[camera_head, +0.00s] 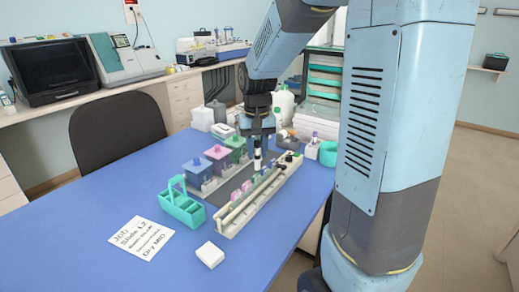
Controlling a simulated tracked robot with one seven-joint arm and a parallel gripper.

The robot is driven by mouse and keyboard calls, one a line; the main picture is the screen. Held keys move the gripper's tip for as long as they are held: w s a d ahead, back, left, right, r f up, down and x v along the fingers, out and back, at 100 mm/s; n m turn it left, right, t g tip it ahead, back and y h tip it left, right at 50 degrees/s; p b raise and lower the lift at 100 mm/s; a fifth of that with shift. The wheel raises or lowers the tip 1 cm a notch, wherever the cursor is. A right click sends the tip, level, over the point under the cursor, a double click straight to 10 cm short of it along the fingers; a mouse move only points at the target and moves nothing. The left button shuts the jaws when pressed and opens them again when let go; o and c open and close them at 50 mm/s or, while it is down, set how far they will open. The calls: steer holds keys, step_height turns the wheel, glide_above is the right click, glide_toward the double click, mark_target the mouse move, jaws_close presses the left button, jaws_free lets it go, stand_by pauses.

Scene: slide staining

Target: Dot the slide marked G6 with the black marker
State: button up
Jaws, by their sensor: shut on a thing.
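My gripper (258,146) is above the middle of the blue table, pointing down. It is shut on a slim upright white and black thing, apparently the black marker (257,163). Its tip is close above or beside a long pale rack (228,230); I cannot tell whether it touches. The rack holds small pink-ended pieces (235,196) that may be slides, with green and dark pieces farther back. No label G6 is readable, so I cannot tell which slide it is.
Lidded blue, pink and green jars (196,168) stand left of the rack. A teal bowl (328,154) is at right. The table's left side is clear.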

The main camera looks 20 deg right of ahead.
steer(key=shift+f, duration=0.3)
stand_by(1.5)
steer(key=shift+r, duration=3.05)
